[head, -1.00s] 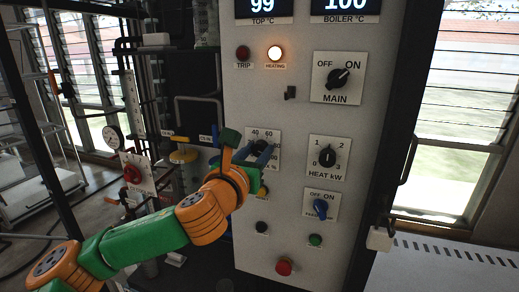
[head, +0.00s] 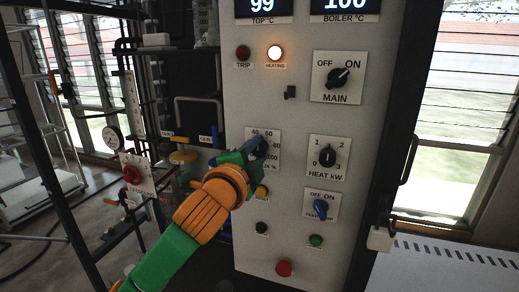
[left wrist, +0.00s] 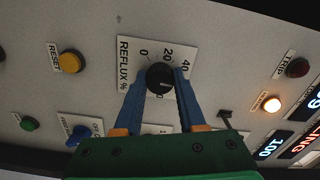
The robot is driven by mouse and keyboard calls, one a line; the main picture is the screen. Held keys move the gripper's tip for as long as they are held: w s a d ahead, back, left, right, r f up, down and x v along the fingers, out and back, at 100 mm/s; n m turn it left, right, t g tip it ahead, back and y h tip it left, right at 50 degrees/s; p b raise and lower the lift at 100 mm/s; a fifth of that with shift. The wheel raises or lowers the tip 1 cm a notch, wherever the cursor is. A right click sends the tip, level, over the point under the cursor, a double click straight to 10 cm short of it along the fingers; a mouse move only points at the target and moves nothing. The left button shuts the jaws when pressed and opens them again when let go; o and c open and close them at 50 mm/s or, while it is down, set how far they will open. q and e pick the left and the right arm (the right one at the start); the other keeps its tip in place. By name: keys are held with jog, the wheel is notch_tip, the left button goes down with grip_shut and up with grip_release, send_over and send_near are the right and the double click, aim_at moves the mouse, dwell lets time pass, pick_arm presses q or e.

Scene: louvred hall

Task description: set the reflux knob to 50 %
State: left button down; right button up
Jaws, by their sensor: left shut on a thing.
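The reflux knob (left wrist: 159,77) is a round black knob on a white plate (left wrist: 130,56) marked REFLUX %, with 0, 20 and 40 showing in the left wrist view. My left gripper (left wrist: 160,84) has its two blue fingers on either side of the knob and is shut on it. In the head view my left gripper (head: 257,147) covers most of the knob, and part of the scale plate (head: 274,134) shows behind it. I cannot read clearly where the knob points. My right gripper is in neither view.
The heat knob (head: 327,157) and main switch (head: 339,77) are to the right on the same panel. A blue feed switch (head: 320,209), yellow reset button (head: 262,191) and red button (head: 284,268) sit below. The heating lamp (head: 275,53) is lit. Pipework stands left of the panel.

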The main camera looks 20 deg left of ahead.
pick_arm(q)
jog(key=shift+c, duration=2.1)
grip_release()
jog(key=s, duration=0.7)
jog(key=shift+s+a, duration=0.1)
